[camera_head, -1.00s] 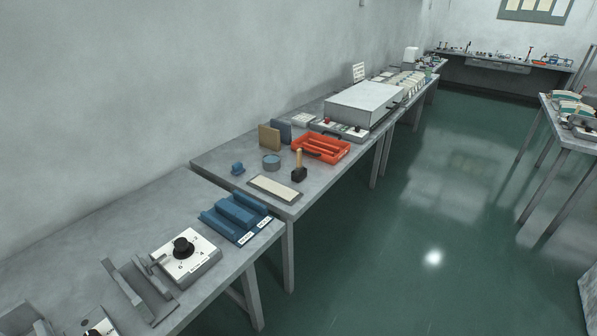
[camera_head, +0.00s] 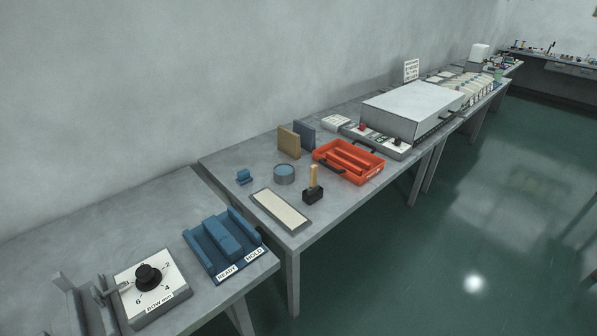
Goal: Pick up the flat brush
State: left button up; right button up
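An upright tool with a light wooden handle (camera_head: 314,178) and a black block at its foot (camera_head: 313,195) stands on the middle bench, near its front edge. I cannot tell whether it is the flat brush in a holder or another tool. No other thing shows clearly as a flat brush. Neither of my grippers is in view.
On the middle bench (camera_head: 228,167) are a pale flat tray (camera_head: 281,209), a round blue-topped tin (camera_head: 284,173), an orange tray (camera_head: 349,161) and a large grey box (camera_head: 412,108). A blue READY/HOLD rack (camera_head: 222,244) and a dial box (camera_head: 150,289) occupy the near bench. Green floor lies open at right.

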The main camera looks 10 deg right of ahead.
aim_at(315, 187)
jog(key=i+l+u, duration=0.2)
jog(key=l, duration=0.2)
jog(key=i+l+u, duration=0.25)
jog(key=l, duration=0.15)
jog(key=i+l+u, duration=0.2)
jog(key=l, duration=0.2)
jog(key=l+u, duration=0.2)
jog(key=l, duration=0.25)
jog(key=l+u, duration=0.25)
jog(key=l, duration=0.25)
jog(key=i, duration=0.05)
